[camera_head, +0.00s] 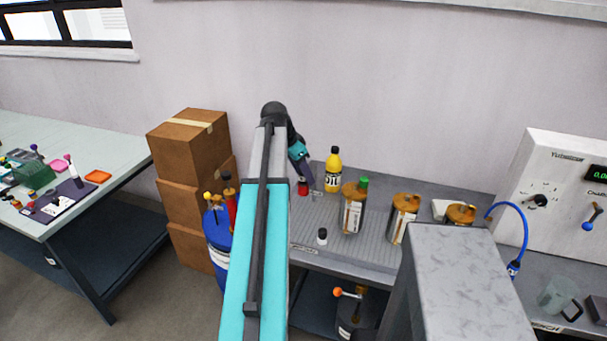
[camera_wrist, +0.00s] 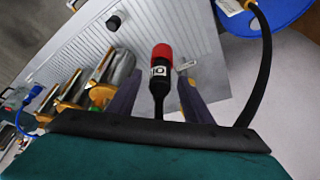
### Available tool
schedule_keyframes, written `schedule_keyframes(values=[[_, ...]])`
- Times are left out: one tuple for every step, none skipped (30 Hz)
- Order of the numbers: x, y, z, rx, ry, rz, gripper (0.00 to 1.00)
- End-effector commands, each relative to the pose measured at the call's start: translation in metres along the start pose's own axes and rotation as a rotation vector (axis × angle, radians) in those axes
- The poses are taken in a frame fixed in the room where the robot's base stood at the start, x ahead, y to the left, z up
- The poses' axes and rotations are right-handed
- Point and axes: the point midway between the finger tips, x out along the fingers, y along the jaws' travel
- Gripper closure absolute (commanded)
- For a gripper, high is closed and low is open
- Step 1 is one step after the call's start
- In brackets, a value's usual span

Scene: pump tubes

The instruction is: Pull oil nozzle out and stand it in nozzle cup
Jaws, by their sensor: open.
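A dark nozzle (camera_wrist: 159,84) with a white label shows between my fingers in the wrist view. Its narrow stem points toward the camera, and its far end meets a red, cup-like piece (camera_wrist: 162,51). The red piece (camera_head: 303,188) shows on the grey bench in the head view, just below my gripper. I cannot tell how deep the nozzle sits in it. My gripper (camera_wrist: 158,74) is open, with one finger on each side of the nozzle and visible gaps. In the head view my gripper (camera_head: 307,181) is at the back left of the bench, and it partly hides the nozzle.
A yellow oil bottle (camera_head: 333,174) stands close right of my gripper. Jars with orange lids (camera_head: 403,222) and a small black-capped bottle (camera_head: 322,237) stand farther right and forward. A blue drum (camera_head: 213,228) is left of the bench. A black hose (camera_wrist: 263,65) curves near my gripper.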

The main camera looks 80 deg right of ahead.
Motion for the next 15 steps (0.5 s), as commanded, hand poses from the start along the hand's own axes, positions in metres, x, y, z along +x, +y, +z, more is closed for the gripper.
schedule_keyframes(values=[[-0.002, 0.000, 0.000, 0.000, 0.001, -0.001, 0.54], [-0.004, 0.000, 0.000, 0.000, 0.001, -0.001, 0.54], [-0.007, 0.000, 0.000, 0.000, 0.001, -0.001, 0.54], [-0.009, 0.000, 0.000, 0.000, 0.001, -0.001, 0.54], [-0.012, -0.001, 0.000, 0.000, 0.001, -0.001, 0.54], [-0.015, -0.001, 0.000, 0.000, 0.001, -0.001, 0.54], [-0.018, -0.001, 0.000, 0.000, 0.001, -0.002, 0.54], [-0.021, -0.001, 0.000, 0.000, 0.001, -0.002, 0.54], [-0.026, 0.000, 0.000, 0.000, 0.001, -0.001, 0.54], [-0.029, 0.000, 0.000, 0.000, 0.001, -0.001, 0.54], [-0.033, -0.001, 0.000, 0.000, 0.001, -0.002, 0.54], [-0.037, -0.001, 0.000, 0.000, 0.002, -0.002, 0.54], [-0.040, -0.001, 0.000, 0.000, 0.002, -0.001, 0.54], [-0.044, 0.000, 0.000, 0.000, 0.001, -0.001, 0.54], [-0.049, 0.000, 0.000, 0.000, 0.001, -0.001, 0.54]])
